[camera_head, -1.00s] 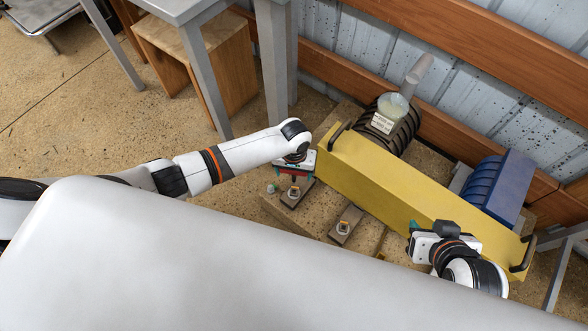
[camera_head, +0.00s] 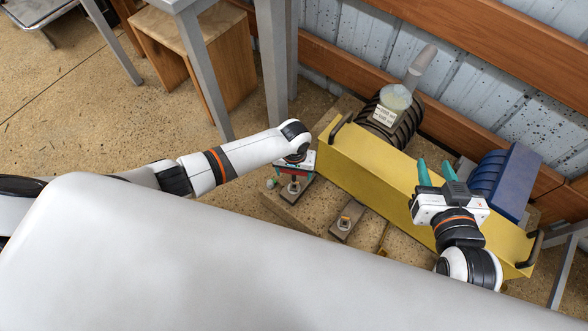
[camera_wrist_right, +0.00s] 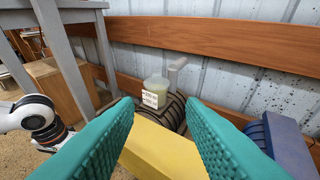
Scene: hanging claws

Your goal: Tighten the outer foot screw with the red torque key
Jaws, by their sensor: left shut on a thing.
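My left gripper (camera_head: 293,180) points down at the left end of the yellow beam, above a foot plate (camera_head: 297,193) with a screw. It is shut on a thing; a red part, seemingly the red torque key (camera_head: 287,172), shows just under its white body. The gripper hides most of the key, so I cannot tell whether it sits on the screw. A second foot screw (camera_head: 344,223) stands uncovered on its plate, to the right and nearer. My right gripper (camera_head: 436,172) is open and empty above the yellow beam; its teal fingers (camera_wrist_right: 95,145) are spread in the right wrist view.
The yellow beam (camera_head: 365,180) runs diagonally across the workplace, with dark handles at its ends. Behind it are a dark ribbed roll with a labelled jar (camera_head: 395,98) and a blue ribbed object (camera_head: 503,180). A wooden rail and metal wall close the back.

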